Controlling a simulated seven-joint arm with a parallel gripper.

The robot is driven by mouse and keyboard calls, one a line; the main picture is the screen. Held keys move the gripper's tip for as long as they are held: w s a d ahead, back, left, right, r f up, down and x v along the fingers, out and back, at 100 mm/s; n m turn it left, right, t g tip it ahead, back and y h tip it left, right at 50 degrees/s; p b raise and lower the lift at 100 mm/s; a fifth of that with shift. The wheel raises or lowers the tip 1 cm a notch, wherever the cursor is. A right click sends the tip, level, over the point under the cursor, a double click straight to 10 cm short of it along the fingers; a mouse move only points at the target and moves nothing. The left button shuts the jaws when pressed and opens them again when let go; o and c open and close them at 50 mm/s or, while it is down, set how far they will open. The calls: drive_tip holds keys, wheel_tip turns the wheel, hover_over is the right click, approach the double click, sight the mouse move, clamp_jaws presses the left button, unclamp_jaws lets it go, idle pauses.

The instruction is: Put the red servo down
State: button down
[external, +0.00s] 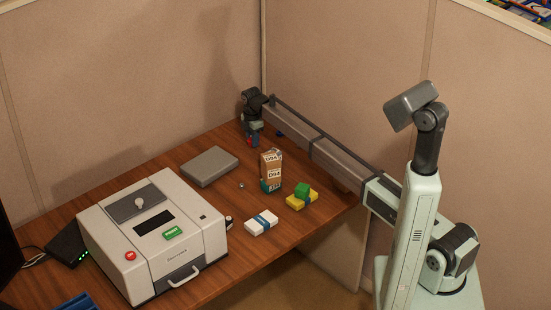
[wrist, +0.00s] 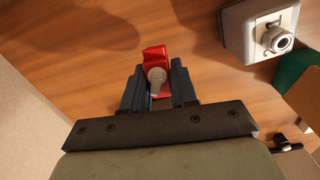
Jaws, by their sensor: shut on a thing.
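The red servo (wrist: 154,55) sits between my gripper's dark fingers in the wrist view, with its pale round horn and arm facing the camera. My gripper (wrist: 157,88) is shut on it. In the external view my gripper (external: 253,142) is at the far end of the wooden table (external: 225,150), close to the cubicle wall corner. Only a small red patch of the servo (external: 249,142) shows there beside the fingers. I cannot tell whether the servo touches the table.
A grey flat case (external: 209,166) and a D94 carton (external: 271,170) stand nearer the camera. A green block (external: 302,190) is on a yellow piece (external: 295,203). A white-and-blue box (external: 261,223) and a large machine (external: 150,250) are at the front. A grey box-shaped object (wrist: 262,28) shows upper right in the wrist view.

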drive_tip(key=s+a+r+n, duration=0.2)
drive_tip(key=s+a, duration=0.6)
drive_tip(key=s, duration=0.5)
wheel_tip(320, 180, up, 3)
drive_tip(key=m, duration=0.1)
hover_over(233, 210)
drive_tip(key=shift+f, duration=4.75)
drive_tip(key=shift+f, duration=0.2)
drive_tip(key=c, duration=0.9)
unclamp_jaws()
drive_tip(key=shift+r, duration=0.15)
wheel_tip(233, 210, up, 12)
drive_tip(key=shift+r, duration=0.1)
